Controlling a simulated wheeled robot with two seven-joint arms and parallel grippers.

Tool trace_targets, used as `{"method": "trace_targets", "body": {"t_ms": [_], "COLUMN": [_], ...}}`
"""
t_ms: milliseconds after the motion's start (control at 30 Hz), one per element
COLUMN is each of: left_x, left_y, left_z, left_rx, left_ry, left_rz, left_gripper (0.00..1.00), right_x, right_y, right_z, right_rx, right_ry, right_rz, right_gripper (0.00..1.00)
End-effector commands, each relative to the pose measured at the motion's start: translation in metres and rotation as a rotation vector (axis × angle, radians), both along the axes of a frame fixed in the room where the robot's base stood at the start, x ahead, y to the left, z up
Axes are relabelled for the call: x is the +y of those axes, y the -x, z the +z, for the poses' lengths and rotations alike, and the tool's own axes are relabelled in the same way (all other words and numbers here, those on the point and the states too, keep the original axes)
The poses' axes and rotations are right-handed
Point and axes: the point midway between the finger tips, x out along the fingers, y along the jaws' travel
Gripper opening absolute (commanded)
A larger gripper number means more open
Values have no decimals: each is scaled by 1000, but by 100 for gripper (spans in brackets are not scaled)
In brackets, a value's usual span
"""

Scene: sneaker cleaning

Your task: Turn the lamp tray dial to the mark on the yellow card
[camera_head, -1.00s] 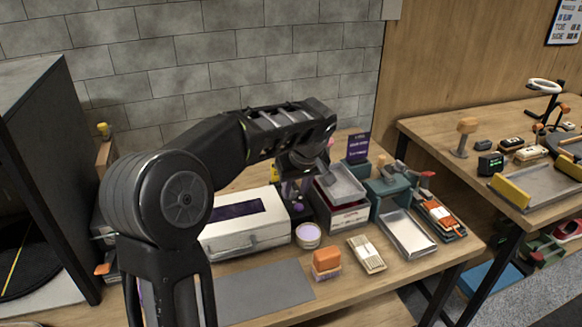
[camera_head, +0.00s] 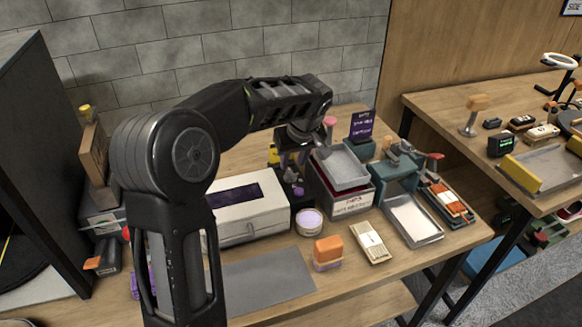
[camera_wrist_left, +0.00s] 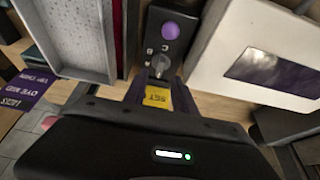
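The control box (camera_wrist_left: 165,38) is dark, with a purple button and a small dial (camera_wrist_left: 160,63) that has white marks around it, in the left wrist view. A yellow card (camera_wrist_left: 157,97) with dark lettering lies just below the dial there; its edge also shows in the head view (camera_head: 273,154). My left gripper (camera_wrist_left: 160,85) points down over the box, its two dark fingers apart on either side of the yellow card, close to the dial. I cannot tell whether they touch it. The dial's exact pointing is too small to read. My right gripper is not in view.
A white case (camera_head: 245,228) stands to the left of the box, and a grey tray (camera_head: 343,168) on a carton to the right. The grey mat (camera_head: 262,285) is bare.

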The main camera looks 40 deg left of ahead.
Motion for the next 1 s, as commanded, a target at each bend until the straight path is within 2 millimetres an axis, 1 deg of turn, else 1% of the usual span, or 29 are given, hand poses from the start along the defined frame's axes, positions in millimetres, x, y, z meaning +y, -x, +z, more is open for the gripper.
{"method": "trace_targets", "body": {"t_ms": [100,200,300,400,633,1000], "left_x": [6,11,13,15,15,15], "left_y": [-4,-7,-9,-10,-10,-10], "left_z": [-19,-31,-39,-43,-44,-43], "left_rx": [3,3,1,1,0,0], "left_ry": [1,1,0,1,0,0], "left_rz": [1,1,0,1,1,1], "left_gripper": [33,33,33,33,33,2], "right_x": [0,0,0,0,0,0], "right_y": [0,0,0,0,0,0], "right_z": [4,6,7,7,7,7], "right_rx": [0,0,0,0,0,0], "right_ry": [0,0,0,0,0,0], "right_rz": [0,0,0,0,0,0], "right_gripper": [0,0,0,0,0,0]}}
